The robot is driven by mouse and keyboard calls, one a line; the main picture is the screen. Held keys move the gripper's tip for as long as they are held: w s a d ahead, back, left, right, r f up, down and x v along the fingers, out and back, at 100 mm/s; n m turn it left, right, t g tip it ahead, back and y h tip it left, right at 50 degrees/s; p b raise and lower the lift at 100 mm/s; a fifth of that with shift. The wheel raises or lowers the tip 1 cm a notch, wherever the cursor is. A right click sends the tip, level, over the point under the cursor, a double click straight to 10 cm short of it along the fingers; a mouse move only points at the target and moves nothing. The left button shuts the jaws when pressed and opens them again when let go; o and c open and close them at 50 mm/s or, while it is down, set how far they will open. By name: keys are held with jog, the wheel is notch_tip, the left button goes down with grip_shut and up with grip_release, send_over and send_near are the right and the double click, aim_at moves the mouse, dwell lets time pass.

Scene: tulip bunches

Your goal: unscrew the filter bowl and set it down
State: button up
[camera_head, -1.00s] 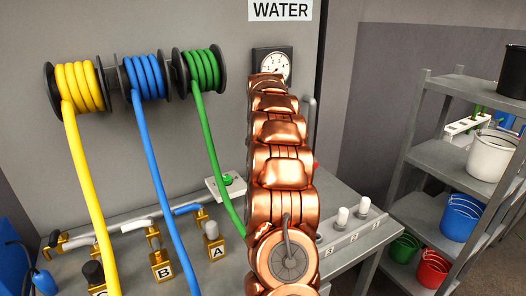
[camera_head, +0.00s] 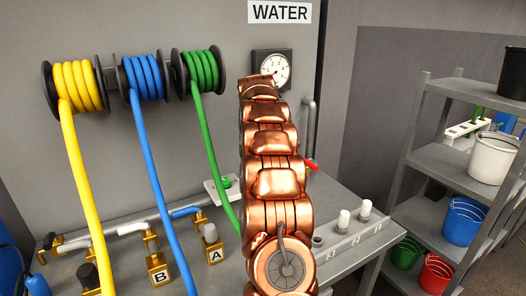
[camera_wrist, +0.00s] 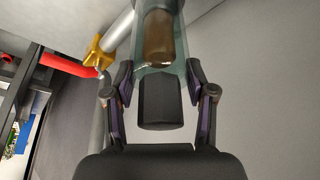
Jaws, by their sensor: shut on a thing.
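In the wrist view, the filter bowl (camera_wrist: 137,93) is a clear, greenish cup. A brown cartridge (camera_wrist: 159,38) shows through it, with a dark grey faceted piece (camera_wrist: 160,103) nearer the palm. My gripper (camera_wrist: 160,78) has one dark finger on each side of the bowl and is shut on it. The bowl's upper end runs out of the picture, so I cannot tell whether it is still joined to its head. In the head view my copper arm hides the bowl and gripper.
A brass valve (camera_wrist: 98,55) with a red handle (camera_wrist: 67,65) sits close left of the bowl, on a grey pipe (camera_wrist: 117,36). In the head view, numbered holders (camera_head: 352,238) with white cartridges stand on the bench (camera_head: 335,193) right of my arm. Hose reels hang left; shelves (camera_head: 437,158) stand right.

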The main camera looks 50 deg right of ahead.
jog(key=c, duration=0.4)
jog(key=shift+r+n+t+p, duration=0.15)
jog(key=shift+n+t+p, duration=0.15)
jog(key=shift+n+p, duration=0.45)
jog(key=shift+w+a+n+t+y+p, duration=0.15)
jog(key=shift+n+y+p, duration=0.25)
jog(key=shift+n, duration=0.55)
jog(key=shift+w+a+n+t+y+p, duration=0.1)
jog(key=shift+n+t+y+p, duration=0.2)
jog(key=shift+n, duration=0.6)
jog(key=n+p, duration=0.1)
jog(key=n, duration=0.1)
jog(key=shift+n+t+y, duration=0.35)
jog(key=shift+n+y, duration=0.05)
jog(key=shift+a+n+y, duration=0.1)
jog(key=shift+n+y, duration=0.2)
jog(key=shift+n, duration=0.8)
